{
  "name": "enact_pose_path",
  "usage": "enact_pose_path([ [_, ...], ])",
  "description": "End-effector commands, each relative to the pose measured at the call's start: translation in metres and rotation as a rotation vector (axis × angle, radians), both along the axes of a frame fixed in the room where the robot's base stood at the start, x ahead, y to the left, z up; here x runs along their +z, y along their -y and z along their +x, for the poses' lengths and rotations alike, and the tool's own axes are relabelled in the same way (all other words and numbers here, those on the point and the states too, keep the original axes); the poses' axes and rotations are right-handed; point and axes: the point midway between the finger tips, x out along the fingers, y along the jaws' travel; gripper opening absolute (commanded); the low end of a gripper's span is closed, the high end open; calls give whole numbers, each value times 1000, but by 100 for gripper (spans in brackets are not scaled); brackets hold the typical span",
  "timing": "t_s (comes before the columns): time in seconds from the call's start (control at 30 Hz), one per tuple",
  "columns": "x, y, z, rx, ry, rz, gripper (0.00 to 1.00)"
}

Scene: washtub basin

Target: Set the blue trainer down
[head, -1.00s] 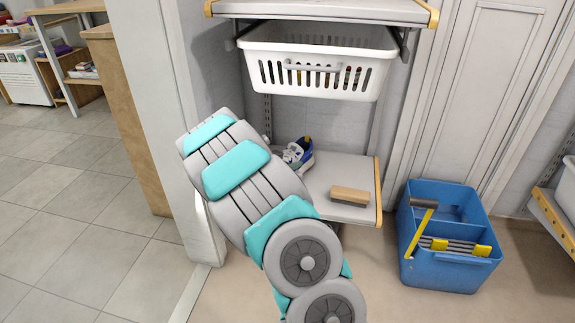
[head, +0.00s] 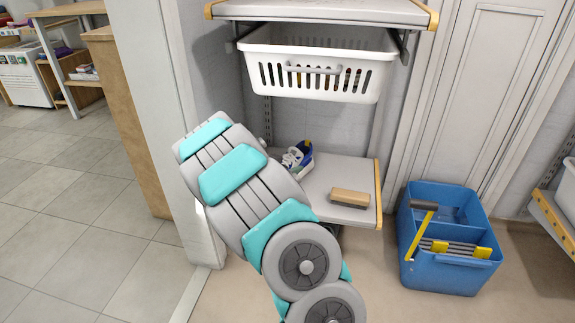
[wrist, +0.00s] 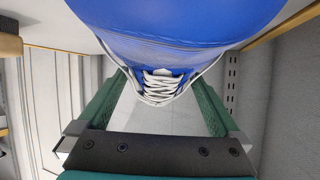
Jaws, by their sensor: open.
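The blue trainer (head: 299,157) with white laces is at the left part of the lower shelf (head: 329,176) in the head view, partly hidden behind my arm. In the wrist view the trainer (wrist: 178,32) fills the top middle, its laces towards me. My gripper (wrist: 161,82) is open, with one green finger on each side of the laced part. I cannot tell whether the fingers touch it, or how its sole meets the shelf. My gripper is hidden by my arm in the head view.
A wooden-backed brush (head: 350,197) lies near the lower shelf's front right edge. A white basket (head: 318,74) hangs above, under the upper shelf (head: 320,10). A blue caddy (head: 440,272) stands on the floor to the right. A pale wall end (head: 167,110) stands close left of my arm.

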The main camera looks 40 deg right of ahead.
Motion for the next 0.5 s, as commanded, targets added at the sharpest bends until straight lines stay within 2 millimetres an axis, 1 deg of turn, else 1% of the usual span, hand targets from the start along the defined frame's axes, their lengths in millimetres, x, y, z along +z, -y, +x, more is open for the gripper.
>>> enact_pose_path([
  [0.33, 27, -47, -19, 3, 2, -1, 100],
  [0.5, 38, -70, -29, 3, -2, 3, 100],
])
